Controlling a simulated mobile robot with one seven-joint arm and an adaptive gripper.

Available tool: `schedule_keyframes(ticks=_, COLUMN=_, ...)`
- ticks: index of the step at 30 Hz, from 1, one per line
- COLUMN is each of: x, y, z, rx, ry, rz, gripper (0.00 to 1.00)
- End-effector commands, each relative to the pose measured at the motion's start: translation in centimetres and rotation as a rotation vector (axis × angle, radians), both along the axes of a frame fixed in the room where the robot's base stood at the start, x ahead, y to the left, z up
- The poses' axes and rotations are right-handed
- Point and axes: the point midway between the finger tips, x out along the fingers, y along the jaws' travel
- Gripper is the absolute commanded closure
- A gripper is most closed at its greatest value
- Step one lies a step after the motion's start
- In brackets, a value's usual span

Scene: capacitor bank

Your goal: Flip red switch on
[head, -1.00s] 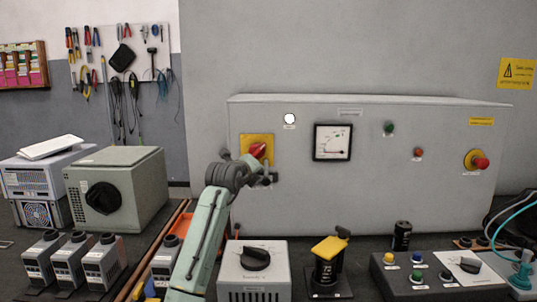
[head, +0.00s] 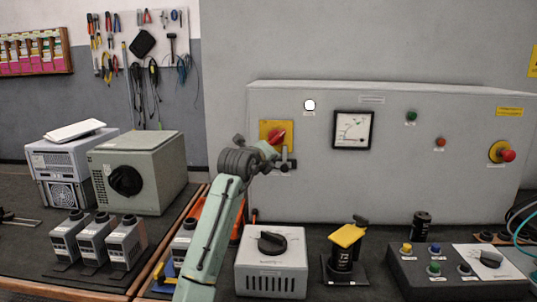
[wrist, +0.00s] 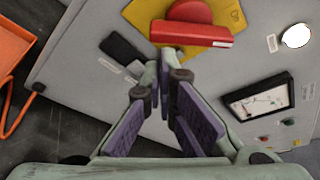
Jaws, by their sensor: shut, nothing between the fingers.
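The red switch (head: 276,136) is a red handle on a yellow plate on the front of the grey cabinet. In the wrist view the red handle (wrist: 190,33) lies across the yellow plate at the top, just beyond the fingertips. My gripper (head: 268,152) is just in front of the plate's lower right part and hides some of it. In the wrist view my gripper (wrist: 166,72) is shut and empty, with its purple-padded fingers pointing toward the handle. I cannot tell whether the fingertips touch it.
The cabinet (head: 440,185) also carries a meter (head: 352,130), a white lamp (head: 310,105), a green button (head: 411,116) and a red stop knob (head: 507,155). A grey dial box (head: 271,275) and a yellow-topped device (head: 346,240) stand on the bench before it.

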Motion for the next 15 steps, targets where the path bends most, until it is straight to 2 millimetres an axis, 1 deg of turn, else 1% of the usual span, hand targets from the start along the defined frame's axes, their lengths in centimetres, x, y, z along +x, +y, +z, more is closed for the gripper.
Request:
schedule_keyframes(ticks=1, x=-1.1, y=0.4, z=0.3, rx=0.001, ry=-0.002, rz=0.001, gripper=1.00)
schedule_keyframes(ticks=3, x=-2.6, y=0.7, z=0.6, rx=0.001, ry=-0.002, rz=0.001, gripper=1.00)
schedule_keyframes(ticks=9, x=-6.4, y=1.6, z=1.4, rx=0.000, ry=-0.002, rz=-0.001, gripper=1.00)
schedule_keyframes(ticks=12, x=-7.6, y=2.0, z=1.6, rx=0.001, ry=0.000, rz=-0.002, gripper=1.00)
schedule_keyframes(ticks=15, x=-8.4, y=2.1, z=1.8, rx=0.001, ry=0.001, rz=-0.002, gripper=1.00)
